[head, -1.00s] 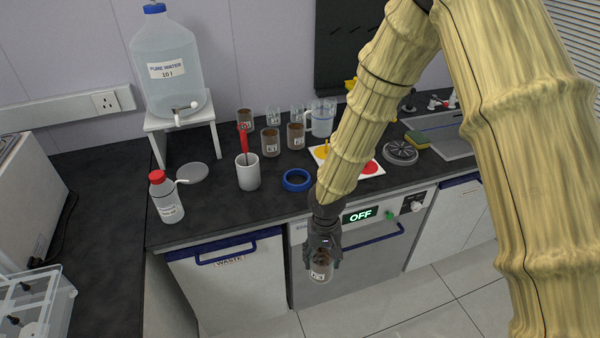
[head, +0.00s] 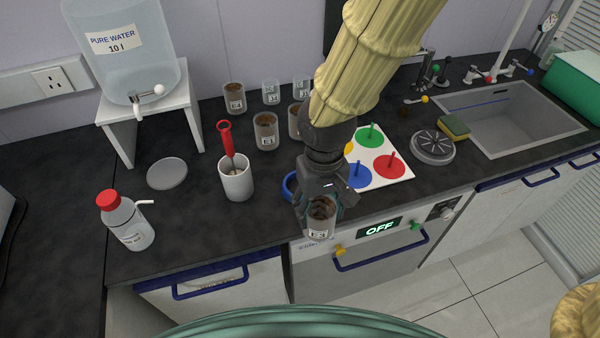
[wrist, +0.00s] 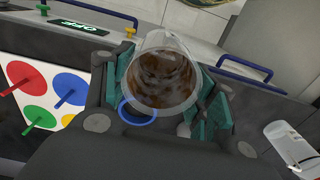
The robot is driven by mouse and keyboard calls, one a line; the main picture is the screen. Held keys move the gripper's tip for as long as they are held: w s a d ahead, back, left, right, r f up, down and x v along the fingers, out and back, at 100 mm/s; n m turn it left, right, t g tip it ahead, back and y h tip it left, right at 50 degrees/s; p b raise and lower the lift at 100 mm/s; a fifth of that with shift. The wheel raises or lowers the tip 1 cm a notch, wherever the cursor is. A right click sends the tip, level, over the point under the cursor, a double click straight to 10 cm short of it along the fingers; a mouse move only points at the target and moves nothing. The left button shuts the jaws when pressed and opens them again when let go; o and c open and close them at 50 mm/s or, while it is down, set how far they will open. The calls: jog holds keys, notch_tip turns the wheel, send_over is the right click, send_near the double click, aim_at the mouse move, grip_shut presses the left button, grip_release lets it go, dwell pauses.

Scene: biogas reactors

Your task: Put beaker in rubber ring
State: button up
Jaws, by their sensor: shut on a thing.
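My gripper (head: 322,196) is shut on a glass beaker (head: 320,222) holding brown material, with a label on its side. In the wrist view the beaker (wrist: 163,75) sits between the teal finger pads, its open top facing the camera. The blue rubber ring (head: 288,187) lies on the dark counter, mostly hidden behind my gripper in the head view. In the wrist view part of the ring (wrist: 125,113) shows beyond the beaker, beside it in the picture. In the head view the beaker appears in front of the ring, near the counter's front edge; its height above the counter is hard to tell.
A white mug (head: 236,182) with a red-handled tool stands left of the ring. More beakers (head: 266,130) stand behind. A board with coloured discs (head: 400,177) lies to the right, near a round metal item (head: 433,146). A wash bottle (head: 127,222) stands at left.

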jog(key=shift+w+r, duration=0.1)
jog(key=shift+w, duration=0.15)
jog(key=shift+w+a+f+p, duration=0.65)
jog(key=shift+w+f+p, duration=0.25)
jog(key=shift+w, duration=1.6)
jog(key=shift+w+a+f+p, duration=0.7)
jog(key=shift+w+p, duration=0.2)
jog(key=shift+w, duration=1.6)
jog(key=shift+w+a+f+p, duration=0.6)
jog(key=shift+w+f+p, duration=0.3)
jog(key=shift+w, duration=1.6)
jog(key=shift+f, duration=0.1)
jog(key=o, duration=1.3)
jog(key=shift+o, duration=0.2)
notch_tip(320, 180, up, 12)
jog(key=b, duration=0.2)
